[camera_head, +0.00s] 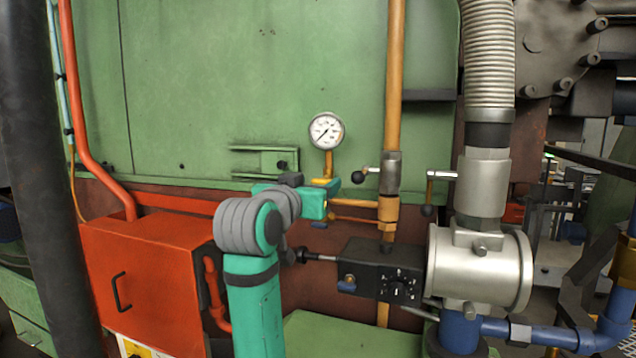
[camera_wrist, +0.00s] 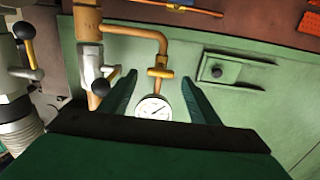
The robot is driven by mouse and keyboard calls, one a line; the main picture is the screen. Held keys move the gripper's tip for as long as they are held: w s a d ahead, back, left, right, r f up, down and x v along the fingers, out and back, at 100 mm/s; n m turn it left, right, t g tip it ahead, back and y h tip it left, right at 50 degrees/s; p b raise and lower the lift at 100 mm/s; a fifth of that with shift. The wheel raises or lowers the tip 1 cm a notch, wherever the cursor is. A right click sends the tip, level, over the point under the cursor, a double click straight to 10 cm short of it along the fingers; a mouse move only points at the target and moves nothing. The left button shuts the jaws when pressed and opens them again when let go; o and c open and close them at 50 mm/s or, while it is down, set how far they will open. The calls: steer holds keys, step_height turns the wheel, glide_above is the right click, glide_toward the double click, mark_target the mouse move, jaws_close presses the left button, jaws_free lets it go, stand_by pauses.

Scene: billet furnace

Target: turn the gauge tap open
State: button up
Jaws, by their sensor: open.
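The pressure gauge (camera_head: 326,130) has a round white dial and stands on a thin yellow pipe in front of the green housing. The gauge tap (camera_wrist: 160,72) is a small yellow crosspiece on that pipe. In the head view, my gripper (camera_head: 331,188) is level with the tap below the dial and partly hides it. In the wrist view, which is turned over, my gripper (camera_wrist: 158,77) is open, with one green finger on each side of the tap and gauge. The tap lies between the fingertips, and I see no clear contact. The dial also shows there (camera_wrist: 153,108).
A ball-ended lever (camera_wrist: 100,87) on the orange pipe (camera_head: 394,90) is close beside one finger. Another lever (camera_head: 442,174) is by the silver pipe. A black valve block (camera_head: 380,270) and red cabinet (camera_head: 150,270) are lower. A green bracket (camera_head: 264,160) is left of the gauge.

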mark_target(322, 181)
steer(key=shift+x, duration=1.3)
steer(key=shift+s, duration=0.1)
steer(key=shift+c, duration=0.3)
steer(key=c, duration=1)
